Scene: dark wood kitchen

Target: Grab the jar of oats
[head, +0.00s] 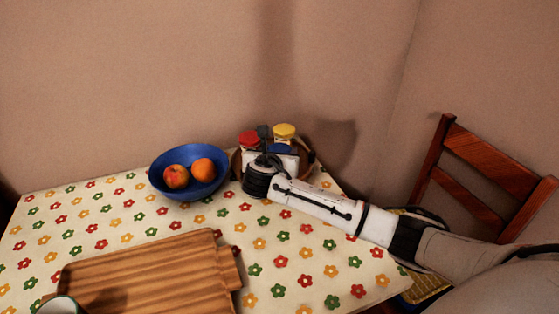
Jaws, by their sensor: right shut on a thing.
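A group of lidded jars stands in a round brown tray (308,172) at the back right of the table. One has a red lid (249,138) and one has a yellow lid (284,131). A dark top shows between them and a blue part below the yellow lid. No label is readable, so I cannot tell which jar holds oats. My right arm reaches in from the right, and my right gripper (283,157) is shut on a jar among them. The arm's wrist hides the fingertips and jar bodies. My left gripper is out of view.
A blue bowl (158,177) with an apple (176,177) and an orange (203,169) stands left of the tray. A wooden board (150,272) and a cup (60,306) are at the front left. A wooden chair (480,170) stands at the right.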

